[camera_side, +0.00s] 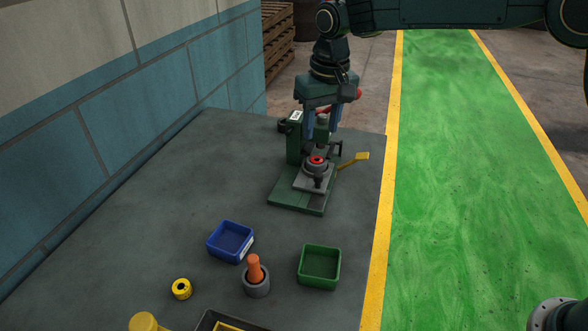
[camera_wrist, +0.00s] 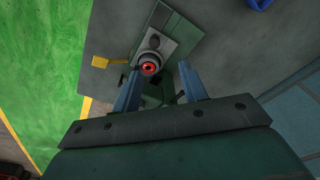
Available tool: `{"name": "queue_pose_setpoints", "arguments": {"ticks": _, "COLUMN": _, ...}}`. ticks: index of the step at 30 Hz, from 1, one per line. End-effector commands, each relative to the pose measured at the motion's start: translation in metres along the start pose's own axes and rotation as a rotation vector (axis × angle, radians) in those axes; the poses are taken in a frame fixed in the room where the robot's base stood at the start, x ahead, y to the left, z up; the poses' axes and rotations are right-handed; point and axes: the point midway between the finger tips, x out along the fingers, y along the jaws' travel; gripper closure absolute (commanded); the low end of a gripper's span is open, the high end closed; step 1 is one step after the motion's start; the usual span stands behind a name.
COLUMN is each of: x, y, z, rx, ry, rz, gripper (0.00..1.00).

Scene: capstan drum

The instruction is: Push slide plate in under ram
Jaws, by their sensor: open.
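The green press (camera_side: 293,140) stands on the dark table, with its column at the back and a flat green base. The grey slide plate (camera_side: 309,184) lies on that base toward its front. A dark round part with a red ring (camera_side: 316,163) sits on the plate; it also shows in the wrist view (camera_wrist: 149,68). A dark knob (camera_side: 318,181) stands at the plate's front. My gripper (camera_side: 321,135) points down beside the press column, behind the red-ringed part. Its blue fingers are apart, with nothing seen between them. The ram is mostly hidden behind my gripper.
A yellow-ended lever (camera_side: 354,160) sticks out right of the press. In front lie a blue tray (camera_side: 230,241), a green tray (camera_side: 320,266), a grey cup with an orange peg (camera_side: 256,278) and a yellow ring (camera_side: 181,288). The table left of the press is clear.

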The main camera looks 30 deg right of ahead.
Motion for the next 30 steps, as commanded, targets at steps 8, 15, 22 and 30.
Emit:
{"name": "queue_pose_setpoints", "arguments": {"ticks": 8, "x": -0.001, "y": 0.004, "z": -0.009, "rx": -0.004, "ry": -0.064, "rz": 0.007, "gripper": 0.57}}
{"name": "queue_pose_setpoints", "arguments": {"ticks": 15, "x": 0.004, "y": 0.007, "z": -0.011, "rx": -0.010, "ry": -0.101, "rz": 0.012, "gripper": 0.57}}
{"name": "queue_pose_setpoints", "arguments": {"ticks": 22, "x": 0.029, "y": 0.007, "z": -0.008, "rx": -0.010, "ry": -0.100, "rz": 0.012, "gripper": 0.57}}
{"name": "queue_pose_setpoints", "arguments": {"ticks": 30, "x": 0.066, "y": 0.007, "z": -0.005, "rx": -0.009, "ry": -0.100, "rz": 0.012, "gripper": 0.57}}
